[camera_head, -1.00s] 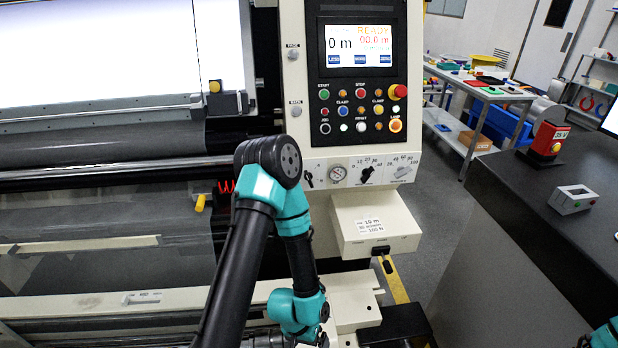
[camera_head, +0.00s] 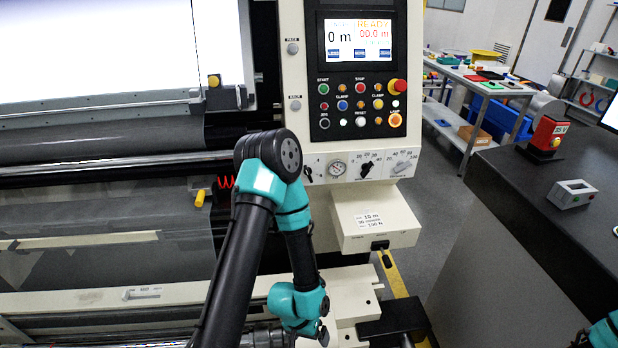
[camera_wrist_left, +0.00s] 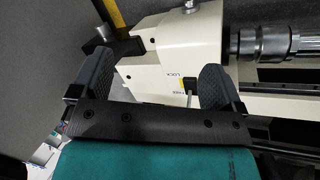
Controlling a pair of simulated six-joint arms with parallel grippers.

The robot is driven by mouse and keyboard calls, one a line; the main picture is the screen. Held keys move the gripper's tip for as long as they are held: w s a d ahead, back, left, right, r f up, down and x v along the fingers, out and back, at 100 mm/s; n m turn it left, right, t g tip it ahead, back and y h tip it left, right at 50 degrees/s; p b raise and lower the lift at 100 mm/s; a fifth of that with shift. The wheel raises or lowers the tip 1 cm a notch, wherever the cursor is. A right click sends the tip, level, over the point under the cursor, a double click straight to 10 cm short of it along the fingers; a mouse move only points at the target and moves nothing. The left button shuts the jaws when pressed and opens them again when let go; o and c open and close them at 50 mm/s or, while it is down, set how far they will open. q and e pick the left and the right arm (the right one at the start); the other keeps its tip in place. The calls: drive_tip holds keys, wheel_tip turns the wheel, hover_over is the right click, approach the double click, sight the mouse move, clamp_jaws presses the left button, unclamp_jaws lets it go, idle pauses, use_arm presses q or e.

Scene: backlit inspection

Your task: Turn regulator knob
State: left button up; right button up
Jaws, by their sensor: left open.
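The cream control strip carries a black pointer knob (camera_head: 367,171) with a printed scale, and a grey knob (camera_head: 402,167) with a second scale to its right. A round gauge (camera_head: 337,169) sits to their left. I cannot tell which knob is the regulator. My left arm bends over in front of the machine, its wrist low and well below the strip. In the left wrist view my left gripper (camera_wrist_left: 155,80) is open and empty, its fingers spread over a cream block (camera_wrist_left: 180,45) marked LOCK. No knob of the strip shows there. My right gripper is out of frame.
A button panel with a display (camera_head: 360,42) stands above the strip. A cream box (camera_head: 372,222) juts out below it. Rollers and a bright backlit panel (camera_head: 100,50) fill the left. A dark counter (camera_head: 530,215) with small devices stands right, beyond an open aisle.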

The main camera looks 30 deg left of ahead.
sight(308, 176)
use_arm(q)
drive_tip(key=w+a+r+n+t+y, duration=0.2)
drive_tip(key=w+r+n+t, duration=0.3)
drive_tip(key=w, duration=0.3)
drive_tip(key=w+a+r+n+t+y, duration=0.25)
drive_tip(key=w+r+n+t, duration=0.2)
drive_tip(key=w+n, duration=0.3)
drive_tip(key=w+a+r+n+t+y, duration=0.2)
drive_tip(key=r+n+y, duration=0.3)
drive_tip(key=r+n, duration=0.2)
drive_tip(key=w+a+r+n+t+y, duration=0.2)
drive_tip(key=r+n+y, duration=0.3)
drive_tip(key=r+n, duration=0.3)
wheel_tip(308, 176, up, 4)
drive_tip(key=shift+w+a+r, duration=0.15)
drive_tip(key=shift+w+a, duration=0.15)
drive_tip(key=shift+a, duration=0.35)
drive_tip(key=x, duration=1.7)
drive_tip(key=shift+w+a, duration=0.1)
drive_tip(key=shift+a, duration=0.15)
drive_tip(key=shift+c, duration=0.2)
